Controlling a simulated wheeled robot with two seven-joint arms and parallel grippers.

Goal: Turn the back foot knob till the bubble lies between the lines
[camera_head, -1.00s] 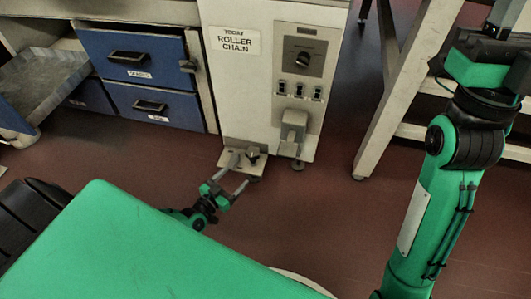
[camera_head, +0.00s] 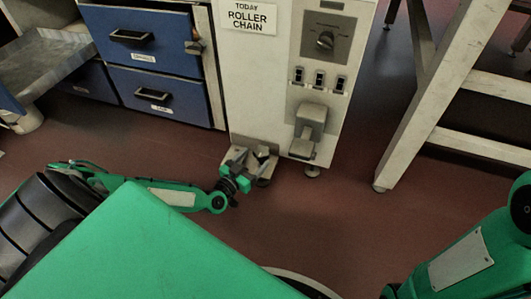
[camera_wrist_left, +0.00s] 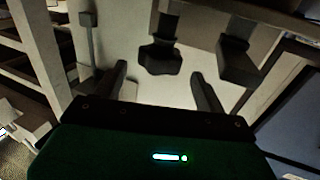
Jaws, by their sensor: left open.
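The grey cabinet marked ROLLER CHAIN (camera_head: 262,75) has a small metal foot plate (camera_head: 233,151) low at its front left corner. A dark knob (camera_head: 262,152) shows there, partly hidden by my left gripper (camera_head: 247,163). In the left wrist view, a dark lobed knob (camera_wrist_left: 160,60) on a short stem lies ahead of the open fingers of the left gripper (camera_wrist_left: 162,85), roughly centred between them. I cannot tell whether they touch it. A second dark block (camera_wrist_left: 237,62) is to its right. No bubble or lines can be made out. My right gripper is out of view.
Blue drawers (camera_head: 150,90) stand left of the cabinet. A grey box (camera_head: 309,130) juts from its front, with another foot (camera_head: 312,171) below. A pale table leg (camera_head: 425,100) is at right. The red floor (camera_head: 310,220) in front is clear.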

